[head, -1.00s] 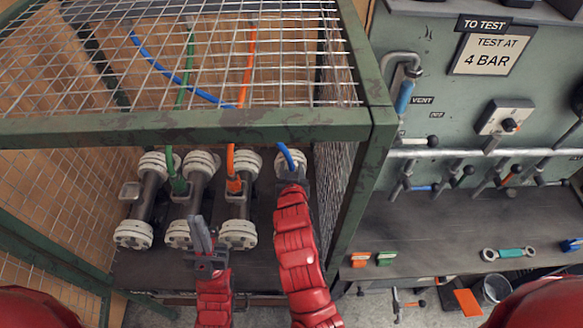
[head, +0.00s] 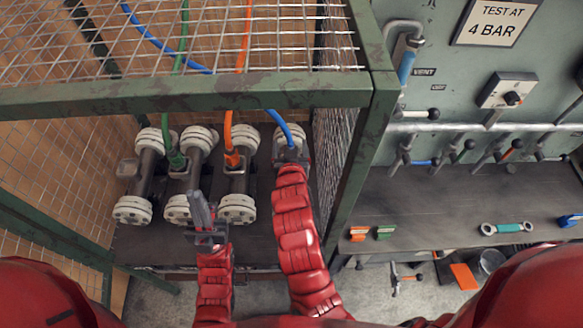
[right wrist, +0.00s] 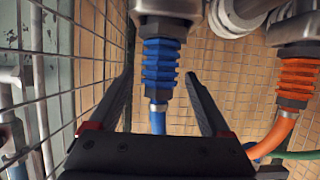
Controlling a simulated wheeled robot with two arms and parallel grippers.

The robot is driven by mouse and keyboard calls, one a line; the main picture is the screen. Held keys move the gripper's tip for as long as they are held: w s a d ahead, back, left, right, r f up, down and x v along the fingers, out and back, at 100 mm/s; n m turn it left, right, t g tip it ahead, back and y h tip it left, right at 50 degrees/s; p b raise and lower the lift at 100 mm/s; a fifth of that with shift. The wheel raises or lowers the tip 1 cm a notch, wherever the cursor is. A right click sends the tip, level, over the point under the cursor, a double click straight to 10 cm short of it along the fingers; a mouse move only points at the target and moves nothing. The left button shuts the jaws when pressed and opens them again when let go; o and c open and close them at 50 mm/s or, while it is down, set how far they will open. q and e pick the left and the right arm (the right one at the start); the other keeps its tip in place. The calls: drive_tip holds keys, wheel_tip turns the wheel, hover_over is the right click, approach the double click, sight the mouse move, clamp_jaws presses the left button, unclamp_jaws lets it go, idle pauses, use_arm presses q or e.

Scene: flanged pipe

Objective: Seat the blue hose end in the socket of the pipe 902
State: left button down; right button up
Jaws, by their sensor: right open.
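The blue hose end (right wrist: 164,72), a ribbed blue sleeve with dark collars, stands at the grey socket block (right wrist: 165,8) at the top of the right wrist view. It appears to be in or against the socket; the exact joint is hard to see. My right gripper (right wrist: 157,95) is open, its fingers apart on both sides of the blue hose. In the head view the right gripper (head: 291,156) is at the rightmost flanged pipe (head: 296,136), hiding most of it. No number 902 is readable. My left gripper (head: 200,212) is near the white lower flanges, with its opening unclear.
Several flanged pipes stand in a row inside a green-framed mesh cage (head: 200,100). A green hose end (head: 176,160) and an orange hose end (head: 232,157) are at neighbouring pipes. Mesh is close on the left in the wrist view. A bench (head: 440,205) with valves stands right.

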drive_tip(key=p+v, duration=0.6)
drive_tip(key=v, duration=0.9)
drive_tip(key=shift+s, duration=0.3)
drive_tip(key=shift+r, duration=0.15)
